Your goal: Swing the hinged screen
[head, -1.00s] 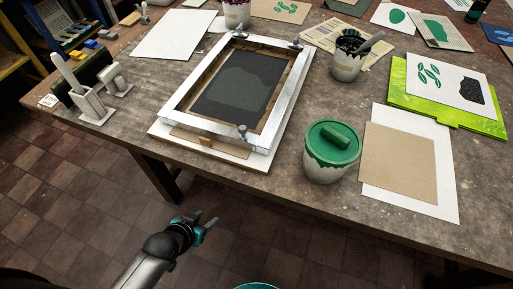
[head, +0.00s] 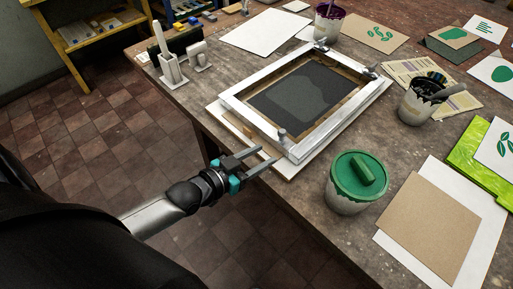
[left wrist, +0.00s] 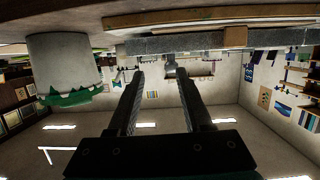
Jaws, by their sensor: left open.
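The hinged screen (head: 239,102) lies flat, a white wooden frame with dark mesh, on a pale base board (head: 222,115) on the table. A small grey knob (head: 282,134) stands on its near edge, and hinge clamps (head: 321,45) sit at its far edge. My left gripper (head: 263,158) is open and empty, its fingers pointing at the near edge of the screen, close to the board's near side. In the left wrist view, which looks upside down, the open fingers (left wrist: 161,78) show with the screen's edge (left wrist: 200,41) above them. My right gripper is out of view.
A green-lidded tub (head: 357,183) stands right of my left gripper. A brown sheet (head: 432,221) lies on white paper further right. A pot with tools (head: 420,104) and a purple-stained pot (head: 328,24) stand behind. The table's near edge runs beneath my left gripper.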

